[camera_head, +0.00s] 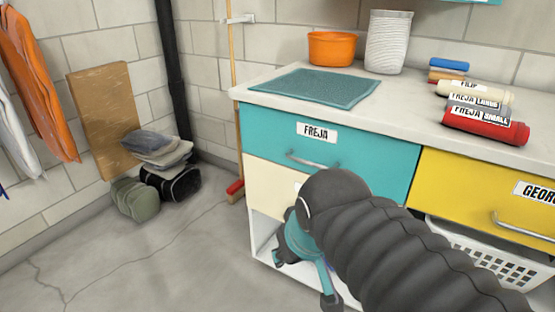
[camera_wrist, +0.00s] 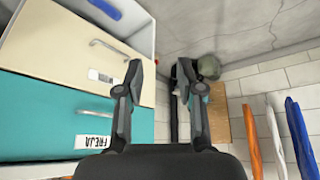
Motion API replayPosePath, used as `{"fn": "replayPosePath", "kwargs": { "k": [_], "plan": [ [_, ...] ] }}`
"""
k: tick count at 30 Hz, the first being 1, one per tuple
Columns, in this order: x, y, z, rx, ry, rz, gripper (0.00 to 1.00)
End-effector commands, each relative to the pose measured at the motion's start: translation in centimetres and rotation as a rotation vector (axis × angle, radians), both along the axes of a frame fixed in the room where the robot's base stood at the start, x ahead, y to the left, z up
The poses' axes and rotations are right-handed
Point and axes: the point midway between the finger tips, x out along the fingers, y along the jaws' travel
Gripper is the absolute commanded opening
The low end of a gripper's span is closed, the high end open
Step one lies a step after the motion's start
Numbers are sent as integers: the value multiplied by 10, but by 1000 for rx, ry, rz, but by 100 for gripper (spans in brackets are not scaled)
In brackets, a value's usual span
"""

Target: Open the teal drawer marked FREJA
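The teal drawer (camera_head: 270,140) marked FREJA is the upper left drawer under the counter and looks shut. Its label (camera_head: 316,132) and horizontal silver bar handle (camera_head: 313,161) are visible. In the head view, my dark arm partly hides the gripper and covers part of the cabinet below the teal drawer.
A cream drawer (camera_head: 266,184) with its own handle (camera_wrist: 108,46) sits below the teal one. A yellow drawer (camera_head: 460,190) is to the right, above a white basket (camera_head: 480,255). Bags (camera_head: 160,165) lie by the wall. Floor (camera_head: 150,260) at the left is clear.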

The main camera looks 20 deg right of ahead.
Motion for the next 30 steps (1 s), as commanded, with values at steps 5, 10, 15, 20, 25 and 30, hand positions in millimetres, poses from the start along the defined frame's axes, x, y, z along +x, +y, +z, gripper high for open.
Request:
{"fn": "replayPosePath", "kwargs": {
  "k": [5, 10, 15, 20, 25, 30],
  "plan": [
    [44, -16, 41, -74, 54, 78, 37],
    [96, -37, 83, -158, 128, 194, 37],
    [148, -63, 114, -227, 208, 307, 37],
    [193, -92, 132, -276, 283, 411, 37],
    [229, -119, 141, -307, 349, 503, 37],
    [246, -135, 145, -322, 384, 556, 37]
  ]
}}
